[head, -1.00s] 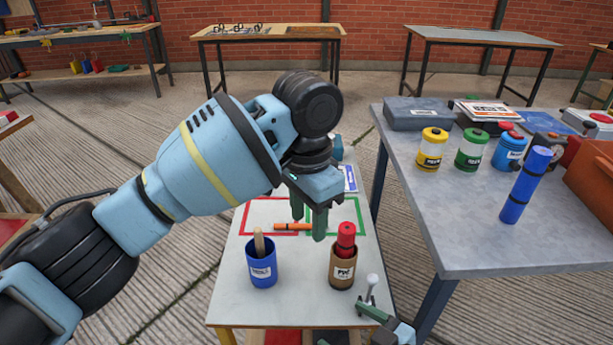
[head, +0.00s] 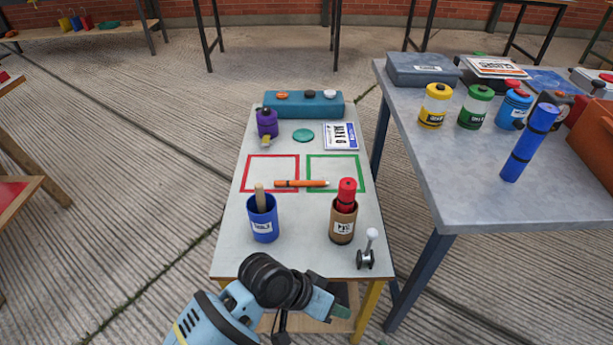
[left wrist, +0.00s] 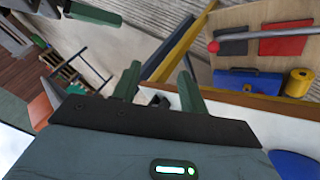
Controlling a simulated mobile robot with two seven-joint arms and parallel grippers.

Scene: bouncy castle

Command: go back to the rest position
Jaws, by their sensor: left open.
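My left gripper (head: 340,310) is low in the head view, just off the near edge of the small table (head: 300,262). Its green fingers also show in the left wrist view (left wrist: 160,88), apart with nothing between them. An orange marker (head: 302,183) lies on the table, reaching from the red outlined square (head: 270,162) across into the green outlined one (head: 335,165). My right gripper does not show in the head view. Green and dark parts at the top left of the left wrist view may belong to it, but its jaws cannot be read.
A larger grey table (head: 470,185) with several jars stands right.

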